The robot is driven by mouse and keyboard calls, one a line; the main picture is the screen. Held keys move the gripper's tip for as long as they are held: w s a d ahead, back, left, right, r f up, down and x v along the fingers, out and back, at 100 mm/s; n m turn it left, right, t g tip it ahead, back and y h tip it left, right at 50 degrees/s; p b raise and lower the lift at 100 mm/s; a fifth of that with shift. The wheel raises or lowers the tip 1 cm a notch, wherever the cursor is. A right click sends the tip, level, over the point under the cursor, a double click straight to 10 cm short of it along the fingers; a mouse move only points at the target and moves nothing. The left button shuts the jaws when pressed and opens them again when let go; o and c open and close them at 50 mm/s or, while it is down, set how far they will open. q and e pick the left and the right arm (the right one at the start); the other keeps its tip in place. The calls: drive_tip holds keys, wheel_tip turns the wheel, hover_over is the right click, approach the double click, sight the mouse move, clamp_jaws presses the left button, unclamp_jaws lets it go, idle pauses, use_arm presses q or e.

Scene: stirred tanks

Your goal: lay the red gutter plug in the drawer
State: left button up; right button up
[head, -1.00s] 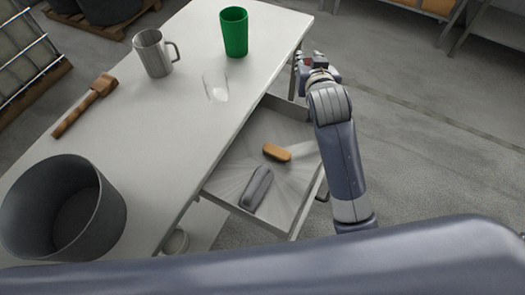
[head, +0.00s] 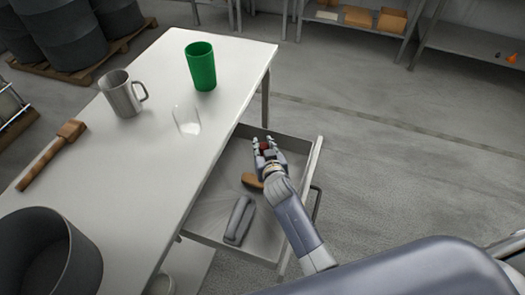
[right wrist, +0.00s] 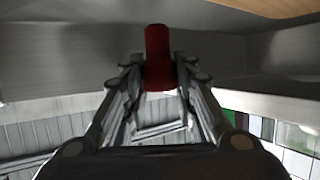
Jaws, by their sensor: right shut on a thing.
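The red gutter plug (head: 264,147) is between the fingertips of my right gripper (head: 267,149), which is shut on it. In the right wrist view the plug (right wrist: 158,58) stands out as a dark red cylinder between the two fingers (right wrist: 158,75). The open drawer (head: 205,215) pulls out from the right side of the table. My right gripper is over the drawer's far part; I cannot tell whether the plug touches the drawer floor. My left gripper is not in view.
In the drawer lie an orange-brown item (head: 251,181), partly behind my gripper, and a grey case (head: 239,220).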

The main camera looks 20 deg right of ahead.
drive_tip(key=shift+f, duration=0.7)
drive_tip(key=shift+f, duration=0.25)
drive_tip(key=o, duration=0.9)
drive_tip(key=shift+c, duration=0.2)
drive_tip(key=shift+r, duration=0.1)
drive_tip(key=shift+r, duration=0.2)
drive_tip(key=shift+s, duration=0.3)
drive_tip(key=v, duration=1.1)
drive_tip(key=shift+s+r, duration=0.1)
drive_tip(key=shift+s, duration=0.1)
